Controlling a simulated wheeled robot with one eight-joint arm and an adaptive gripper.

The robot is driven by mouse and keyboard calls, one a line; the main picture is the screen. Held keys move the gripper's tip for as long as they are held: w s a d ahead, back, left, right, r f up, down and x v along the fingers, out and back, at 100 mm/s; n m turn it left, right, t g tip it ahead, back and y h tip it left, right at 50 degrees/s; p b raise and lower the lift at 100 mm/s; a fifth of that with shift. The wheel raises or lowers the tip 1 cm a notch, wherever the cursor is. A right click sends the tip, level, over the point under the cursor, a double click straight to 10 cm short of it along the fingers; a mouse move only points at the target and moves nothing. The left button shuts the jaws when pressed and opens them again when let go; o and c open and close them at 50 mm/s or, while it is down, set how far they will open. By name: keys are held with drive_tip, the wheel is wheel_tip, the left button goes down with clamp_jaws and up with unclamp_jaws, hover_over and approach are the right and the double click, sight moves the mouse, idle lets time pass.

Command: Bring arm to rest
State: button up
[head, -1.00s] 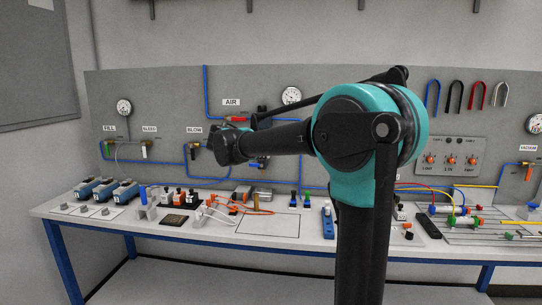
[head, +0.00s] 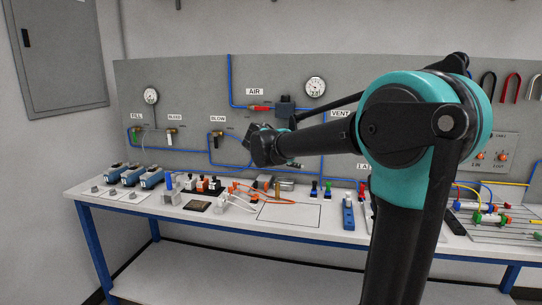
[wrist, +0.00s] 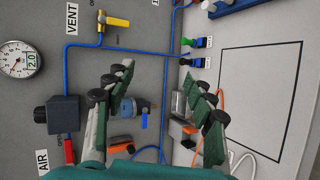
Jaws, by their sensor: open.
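My arm (head: 400,140) rises at the right of the head view and reaches left over the bench, held up in the air. Its far end with my gripper (head: 262,147) is in front of the grey wall panel, and the fingers are too small to make out there. In the wrist view my gripper (wrist: 158,72) has its two dark green fingers spread apart. No object is held between them. Behind the gap are the panel and a blue-grey fitting (wrist: 128,108).
The grey panel (head: 190,80) carries gauges, valves and blue tubing behind my gripper. The white bench (head: 290,233) below holds several blue-grey boxes at the left, small fittings, orange cable and a blue device (head: 348,212). A black-outlined rectangle (head: 290,215) on the bench is empty.

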drive_tip(key=s+d+f+m+g+y, duration=0.2)
drive_tip(key=s+d+f+m+y, duration=0.15)
drive_tip(key=s+f, duration=0.9)
drive_tip(key=s+d+f+m+g+y, duration=0.2)
drive_tip(key=s+f+m+g+y, duration=0.15)
drive_tip(key=s+f, duration=0.85)
drive_tip(key=s+a+f+m+y, duration=0.2)
drive_tip(key=s+a+f, duration=0.1)
drive_tip(key=s+f, duration=0.4)
drive_tip(key=shift+s+a+f+m, duration=0.25)
drive_tip(key=shift+s+a+m, duration=0.15)
drive_tip(key=shift+s, duration=0.3)
